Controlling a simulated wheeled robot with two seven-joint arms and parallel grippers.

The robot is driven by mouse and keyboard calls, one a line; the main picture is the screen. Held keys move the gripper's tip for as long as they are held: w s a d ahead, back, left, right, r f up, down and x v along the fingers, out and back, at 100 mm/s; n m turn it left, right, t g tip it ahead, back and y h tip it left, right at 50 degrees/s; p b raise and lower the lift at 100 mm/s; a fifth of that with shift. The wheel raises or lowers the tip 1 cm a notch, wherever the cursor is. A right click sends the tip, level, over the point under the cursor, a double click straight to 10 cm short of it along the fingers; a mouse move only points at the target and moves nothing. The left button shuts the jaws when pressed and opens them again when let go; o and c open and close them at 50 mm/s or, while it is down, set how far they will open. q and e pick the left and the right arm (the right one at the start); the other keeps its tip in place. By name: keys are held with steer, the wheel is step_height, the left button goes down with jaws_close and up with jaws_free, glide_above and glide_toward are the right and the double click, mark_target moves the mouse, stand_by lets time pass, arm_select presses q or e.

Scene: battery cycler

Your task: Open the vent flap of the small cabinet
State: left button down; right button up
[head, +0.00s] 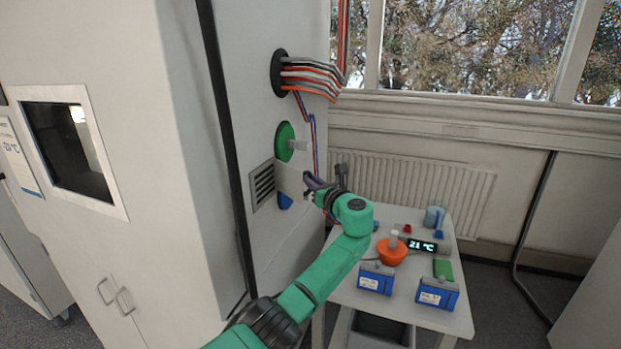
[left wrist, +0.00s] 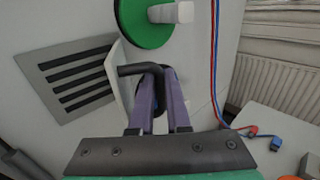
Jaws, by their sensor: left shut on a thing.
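The vent (head: 263,186) is a grey slatted grille on the cabinet side; it also shows in the left wrist view (left wrist: 72,80). Its pale flap (head: 289,180) stands out from the wall at the grille's right edge, leaving the slats bare. In the left wrist view the flap (left wrist: 121,78) is seen nearly edge-on, with a dark bent handle (left wrist: 138,69). My left gripper (head: 312,186) is at the flap's outer side. Its purple fingers (left wrist: 157,92) are shut on the handle. The fingers hide part of the handle. My right gripper is out of view.
A green disc with a white knob (head: 285,141) sits just above the flap. Cables (head: 308,80) leave the wall higher up, and thin red and blue leads hang close to the right. A small table (head: 398,301) with blue batteries (head: 437,294) and an orange item (head: 391,252) stands right.

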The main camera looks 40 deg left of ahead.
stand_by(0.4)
arm_select(q)
steer(key=c, duration=0.9)
jaws_free()
steer(key=b+v, duration=0.4)
steer(key=v, duration=1)
steer(key=shift+s+d+b, duration=0.15)
steer(key=shift+d+b, duration=0.05)
steer(key=shift+b, duration=0.1)
